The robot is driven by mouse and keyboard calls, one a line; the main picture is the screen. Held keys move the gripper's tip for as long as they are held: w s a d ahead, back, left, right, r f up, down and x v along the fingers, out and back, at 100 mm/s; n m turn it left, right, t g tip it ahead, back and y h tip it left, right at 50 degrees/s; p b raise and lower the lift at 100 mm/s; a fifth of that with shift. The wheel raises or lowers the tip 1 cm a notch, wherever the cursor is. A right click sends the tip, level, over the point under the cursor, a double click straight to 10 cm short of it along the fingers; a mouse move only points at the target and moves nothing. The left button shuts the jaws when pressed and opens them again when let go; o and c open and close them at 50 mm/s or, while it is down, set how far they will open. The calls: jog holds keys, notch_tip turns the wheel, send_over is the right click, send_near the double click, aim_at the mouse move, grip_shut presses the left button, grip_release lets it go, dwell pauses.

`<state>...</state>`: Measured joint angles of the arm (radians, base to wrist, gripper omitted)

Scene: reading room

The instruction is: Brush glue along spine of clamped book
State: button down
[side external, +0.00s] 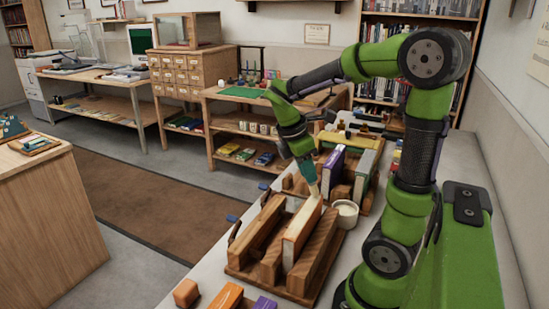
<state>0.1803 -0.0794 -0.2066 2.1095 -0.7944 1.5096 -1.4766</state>
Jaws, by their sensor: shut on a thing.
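A book (302,228) with a pale top edge and orange side stands upright between the wooden bars of a clamping press (268,266). My gripper (303,157) is shut on a brush (308,174) with a teal body and pale tip. The brush points down, its tip at or just above the far end of the book; I cannot tell if it touches. My fingers hide the brush's upper part. A small white pot (345,213), pale inside, stands right of the press; it looks like the glue pot.
A purple book (333,171) and a green one (366,172) stand in a wooden holder behind the press. Orange and purple blocks lie at the bench's near end. Bottles stand farther back. A shelved worktable (225,112) and brown rug (150,205) are to the left.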

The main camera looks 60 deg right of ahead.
jog(key=d+r, duration=0.3)
jog(key=r, duration=0.5)
dwell(0.5)
dwell(0.7)
jog(key=shift+s+a+f+t+h, duration=0.2)
jog(key=shift+s+a+f, duration=0.1)
jog(key=shift+a, duration=0.15)
jog(key=shift+s+a+f+t+h, duration=0.1)
jog(key=shift+s+a+f+t, duration=0.15)
jog(key=shift+a, duration=0.2)
jog(key=shift+r, duration=0.1)
